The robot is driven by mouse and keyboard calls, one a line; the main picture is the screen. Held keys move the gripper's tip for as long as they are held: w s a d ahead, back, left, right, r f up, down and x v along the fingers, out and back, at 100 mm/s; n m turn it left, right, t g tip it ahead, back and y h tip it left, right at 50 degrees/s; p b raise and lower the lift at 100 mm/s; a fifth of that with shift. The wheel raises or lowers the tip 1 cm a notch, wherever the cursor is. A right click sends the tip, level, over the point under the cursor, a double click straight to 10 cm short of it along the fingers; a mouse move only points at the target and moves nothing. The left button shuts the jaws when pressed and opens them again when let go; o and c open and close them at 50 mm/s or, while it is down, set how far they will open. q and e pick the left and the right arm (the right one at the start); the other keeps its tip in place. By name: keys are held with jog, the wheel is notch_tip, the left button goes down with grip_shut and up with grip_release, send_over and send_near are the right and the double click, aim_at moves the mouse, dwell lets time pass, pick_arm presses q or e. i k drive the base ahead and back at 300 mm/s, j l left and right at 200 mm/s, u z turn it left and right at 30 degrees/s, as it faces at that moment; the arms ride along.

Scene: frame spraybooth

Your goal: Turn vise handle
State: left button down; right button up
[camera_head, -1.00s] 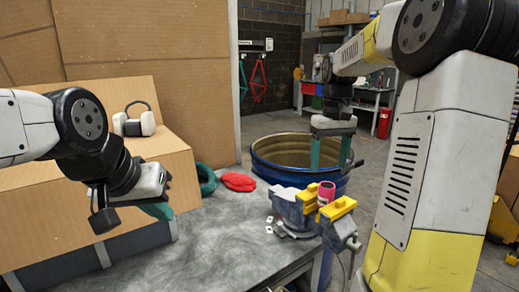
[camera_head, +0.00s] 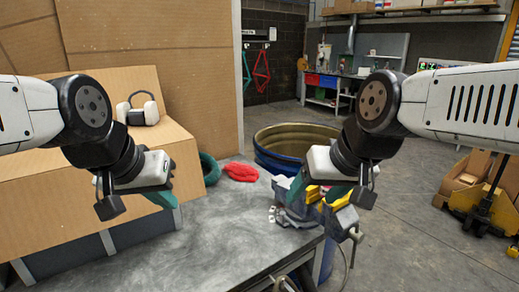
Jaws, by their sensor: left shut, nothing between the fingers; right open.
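The blue-grey vise (camera_head: 288,213) with yellow jaw tops is mounted at the right corner of the grey workbench (camera_head: 225,240). Its handle end (camera_head: 356,236) shows at the vise's lower right, with a thin bar hanging below. My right gripper (camera_head: 315,195) is open and in front of the vise in this view, hiding much of its top. I cannot tell whether it touches the vise. The red cylinder between the jaws is hidden now. My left gripper (camera_head: 174,203) is shut and empty above the left part of the bench.
A red cloth (camera_head: 241,172) and a dark green ring (camera_head: 210,169) lie on the bench's back edge. A blue barrel (camera_head: 275,163) stands behind the vise. The bench middle is clear.

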aim_at(355, 235)
jog(key=z, duration=1.25)
jog(key=k+j+z, duration=0.15)
jog(key=k, duration=0.9)
jog(key=i+l, duration=0.15)
jog(key=i, duration=0.35)
